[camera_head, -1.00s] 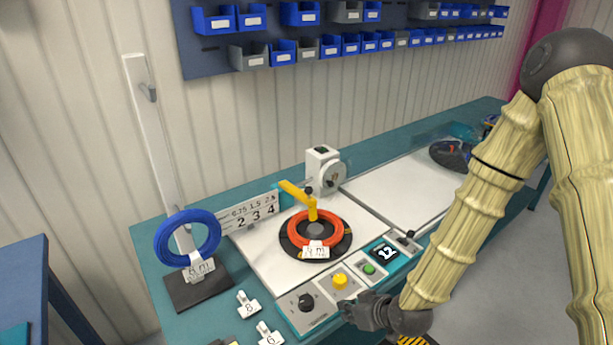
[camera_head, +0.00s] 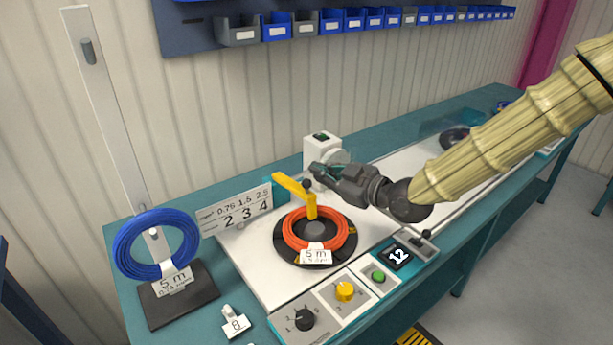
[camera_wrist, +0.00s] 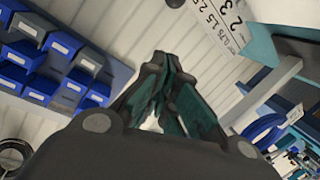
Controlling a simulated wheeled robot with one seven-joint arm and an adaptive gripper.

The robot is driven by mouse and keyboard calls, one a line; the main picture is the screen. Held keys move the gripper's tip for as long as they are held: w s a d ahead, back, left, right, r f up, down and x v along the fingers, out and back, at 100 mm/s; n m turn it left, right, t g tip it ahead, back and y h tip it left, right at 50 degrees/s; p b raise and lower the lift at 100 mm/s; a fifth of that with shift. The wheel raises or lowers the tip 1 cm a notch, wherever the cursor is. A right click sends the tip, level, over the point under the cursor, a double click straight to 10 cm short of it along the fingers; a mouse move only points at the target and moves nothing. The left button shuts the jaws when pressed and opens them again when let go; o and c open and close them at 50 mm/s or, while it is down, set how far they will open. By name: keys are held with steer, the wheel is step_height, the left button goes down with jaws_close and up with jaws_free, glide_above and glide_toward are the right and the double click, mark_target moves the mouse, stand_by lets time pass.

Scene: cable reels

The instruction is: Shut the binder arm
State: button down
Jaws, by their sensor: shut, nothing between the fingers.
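The yellow binder arm (camera_head: 293,186) stands over a coil of orange cable (camera_head: 341,233) on a black round turntable (camera_head: 343,253). Its bar reaches to the back left from a short upright post. A small black knob (camera_head: 307,184) shows beside the bar. My gripper (camera_head: 317,170) is shut and empty, just behind and right of the knob in the picture; I cannot tell whether it touches it. In the wrist view my gripper (camera_wrist: 163,62) has its fingertips together, with no binder arm visible there.
A white machine (camera_head: 321,150) stands close behind my gripper. A number board (camera_head: 236,211) is at the left, and a blue cable coil (camera_head: 120,246) hangs on a stand. The control panel (camera_head: 345,292) runs along the front edge. White worktop right of the turntable is partly clear.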

steer(key=w+a+f+p, duration=0.4)
steer(key=w, duration=0.2)
steer(key=shift+w+a+f, duration=0.15)
steer(key=shift+w+f, duration=0.2)
steer(key=shift+f, duration=0.05)
stand_by(0.4)
steer(key=shift+f, duration=0.1)
